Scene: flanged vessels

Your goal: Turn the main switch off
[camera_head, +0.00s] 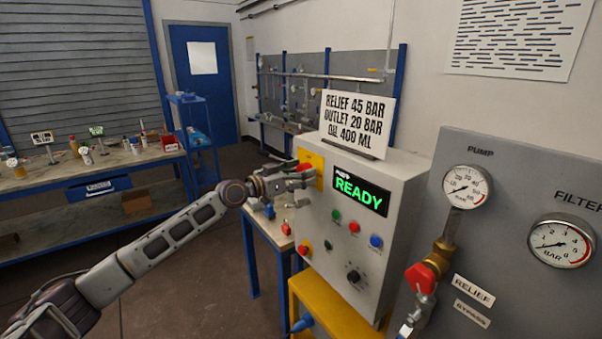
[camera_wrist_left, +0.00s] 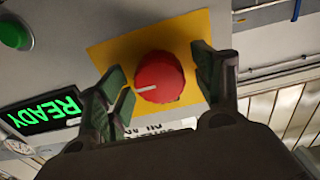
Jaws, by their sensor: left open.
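The main switch is a round red knob (camera_wrist_left: 160,78) with a white pointer mark on a yellow plate (camera_wrist_left: 196,28). In the head view the yellow plate (camera_head: 311,166) sits at the upper left of the control box front, and the red knob (camera_head: 304,167) is partly hidden by my gripper. My left gripper (camera_head: 290,177) is open in front of it. In the left wrist view, the fingers of my left gripper (camera_wrist_left: 162,84) stand on either side of the knob, apart from it as far as I can tell. My right gripper is out of view.
The grey control box (camera_head: 392,180) has a lit READY display (camera_head: 359,191) and several buttons and knobs. A sign (camera_head: 357,119) stands on top. To the right is a grey panel (camera_head: 512,180) with gauges and a red valve handle (camera_head: 421,277). A workbench (camera_head: 100,160) stands at left.

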